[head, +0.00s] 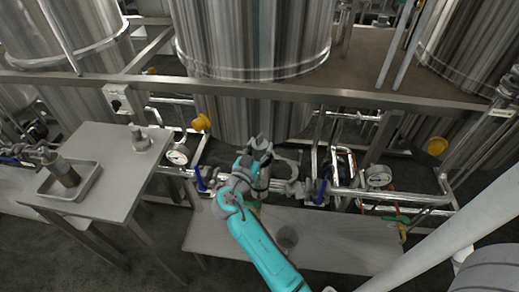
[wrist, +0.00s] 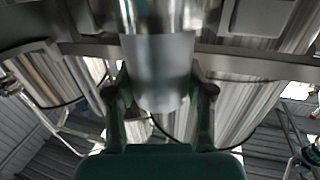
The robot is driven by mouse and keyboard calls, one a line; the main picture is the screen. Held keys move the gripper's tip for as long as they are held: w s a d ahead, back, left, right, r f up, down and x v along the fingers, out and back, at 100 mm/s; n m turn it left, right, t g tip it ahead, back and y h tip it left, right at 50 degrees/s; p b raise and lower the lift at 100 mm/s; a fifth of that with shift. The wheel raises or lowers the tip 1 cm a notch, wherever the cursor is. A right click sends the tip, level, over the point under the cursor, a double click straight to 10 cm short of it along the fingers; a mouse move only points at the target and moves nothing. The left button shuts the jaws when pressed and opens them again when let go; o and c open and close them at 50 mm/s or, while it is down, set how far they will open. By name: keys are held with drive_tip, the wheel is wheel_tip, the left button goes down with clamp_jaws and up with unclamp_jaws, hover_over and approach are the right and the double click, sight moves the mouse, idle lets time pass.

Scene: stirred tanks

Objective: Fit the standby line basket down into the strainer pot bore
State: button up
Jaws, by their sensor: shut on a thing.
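My gripper (wrist: 161,98) is shut on a pale grey cylinder, the basket (wrist: 158,72), which sits between its two fingers in the wrist view. The basket's upper end meets a shiny metal part at the top of that view; whether they touch is unclear. In the head view my gripper (head: 262,146) is over the pipe run between two blue-handled valves, and the basket cannot be made out there. A grey ring-shaped part (head: 290,162) shows just right of my gripper, at the strainer. The pot bore itself is hidden behind my arm.
Blue valve handles (head: 200,180) (head: 320,192) flank my gripper. Gauges and pipes crowd both sides. A low bench (head: 345,240) lies in front, mostly clear.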

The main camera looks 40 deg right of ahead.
sight(260, 135)
drive_tip(key=shift+r, duration=2.8)
drive_tip(key=shift+f, duration=5.15)
